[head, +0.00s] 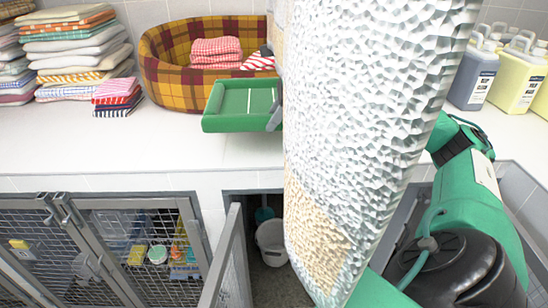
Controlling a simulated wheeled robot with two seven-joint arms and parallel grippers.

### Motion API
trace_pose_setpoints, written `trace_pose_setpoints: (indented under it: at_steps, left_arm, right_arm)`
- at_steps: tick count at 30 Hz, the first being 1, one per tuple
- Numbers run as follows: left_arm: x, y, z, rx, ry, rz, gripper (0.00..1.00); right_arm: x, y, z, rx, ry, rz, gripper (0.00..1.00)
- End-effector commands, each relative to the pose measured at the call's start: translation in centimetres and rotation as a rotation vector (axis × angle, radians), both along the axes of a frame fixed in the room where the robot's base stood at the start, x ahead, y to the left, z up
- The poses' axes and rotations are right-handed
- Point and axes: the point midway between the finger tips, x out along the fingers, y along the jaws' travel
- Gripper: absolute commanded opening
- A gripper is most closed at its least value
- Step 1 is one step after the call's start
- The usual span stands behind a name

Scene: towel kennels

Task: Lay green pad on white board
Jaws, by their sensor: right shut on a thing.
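The green pad (238,122) is a flat green piece with a raised rim and a pale line across its middle. It shows above the white counter, in front of the plaid basket. A grey fingertip of my right gripper (275,118) is at its right edge, and the gripper is shut on the pad. The rest of that gripper is hidden behind a large white, rough-textured thing (360,110) very close to the camera. I cannot tell what this thing is, or pick out a separate white board. My left gripper is not in view.
The plaid basket (165,60) holds folded red checked cloth (216,48). Folded towels (78,45) stand at the left, and jugs (518,80) at the right. Below the white counter (60,145) are mesh kennel doors (150,250) and a white bucket (271,242).

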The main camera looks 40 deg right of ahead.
Motion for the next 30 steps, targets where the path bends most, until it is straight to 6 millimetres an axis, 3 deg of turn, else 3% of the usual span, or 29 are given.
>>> trace_pose_setpoints:
  at_steps: [10, 30]
  left_arm:
    - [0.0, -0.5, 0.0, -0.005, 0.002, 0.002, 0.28]
    - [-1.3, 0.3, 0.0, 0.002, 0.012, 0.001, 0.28]
  right_arm:
    - [-0.1, 0.0, -6.1, -0.001, 0.003, 0.000, 0.03]
    - [0.0, 0.0, -12.1, 0.000, -0.001, 0.000, 0.03]
